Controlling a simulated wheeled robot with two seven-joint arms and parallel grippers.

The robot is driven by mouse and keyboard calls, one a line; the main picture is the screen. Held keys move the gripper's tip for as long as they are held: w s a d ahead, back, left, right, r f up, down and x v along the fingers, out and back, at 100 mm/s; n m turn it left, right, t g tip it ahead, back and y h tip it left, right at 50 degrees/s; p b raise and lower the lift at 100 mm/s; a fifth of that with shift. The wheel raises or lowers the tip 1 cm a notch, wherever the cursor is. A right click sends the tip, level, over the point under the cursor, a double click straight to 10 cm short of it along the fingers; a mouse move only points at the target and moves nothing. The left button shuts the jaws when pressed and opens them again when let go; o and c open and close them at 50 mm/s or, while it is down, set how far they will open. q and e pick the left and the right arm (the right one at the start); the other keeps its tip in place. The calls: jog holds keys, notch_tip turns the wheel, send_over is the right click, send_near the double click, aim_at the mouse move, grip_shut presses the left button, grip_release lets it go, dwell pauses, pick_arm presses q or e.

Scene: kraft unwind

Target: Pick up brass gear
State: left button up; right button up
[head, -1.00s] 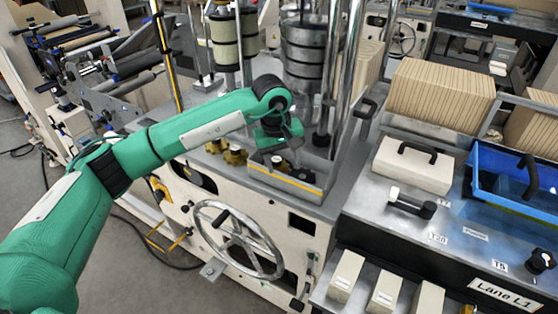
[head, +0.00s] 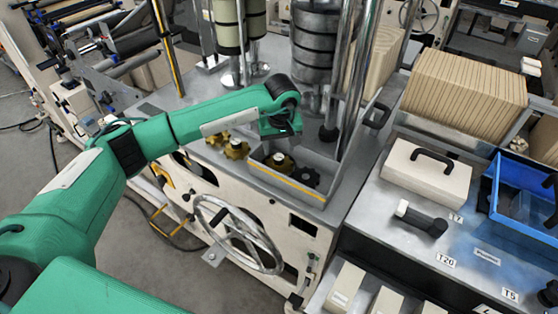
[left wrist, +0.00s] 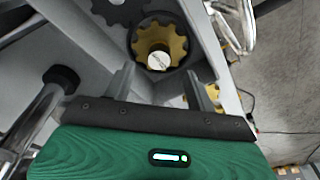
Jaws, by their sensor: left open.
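A brass gear (head: 281,162) with a pale hub stands in a grey tray with a yellow front edge (head: 290,187). A dark gear (head: 305,177) lies to its right in the tray. My left gripper (head: 284,141) is above the tray, its fingers hard to make out in the head view. In the left wrist view, the gripper (left wrist: 161,72) is open and empty, and the brass gear (left wrist: 158,38) is just beyond the fingertips, apart from them. The dark gear (left wrist: 120,10) is partly cut off there. My right gripper is not in view.
Two more brass gears (head: 235,149) stand left of the tray. Metal posts (head: 353,85) rise behind and right of it. A handwheel (head: 240,234) is on the machine's front. A beige block with a black handle (head: 427,172) and a blue bin (head: 523,200) are at right.

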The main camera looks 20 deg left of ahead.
aim_at(279, 157)
pick_arm(q)
jog(key=shift+f+p, duration=0.65)
jog(key=shift+p, duration=0.05)
jog(key=f, duration=0.1)
jog(key=f+p, duration=0.2)
jog(key=shift+w+a+f, duration=0.1)
jog(key=shift+w+a, duration=0.05)
jog(key=shift+w, duration=0.15)
jog(key=shift+w+f, duration=0.1)
jog(key=shift+f, duration=0.35)
grip_shut()
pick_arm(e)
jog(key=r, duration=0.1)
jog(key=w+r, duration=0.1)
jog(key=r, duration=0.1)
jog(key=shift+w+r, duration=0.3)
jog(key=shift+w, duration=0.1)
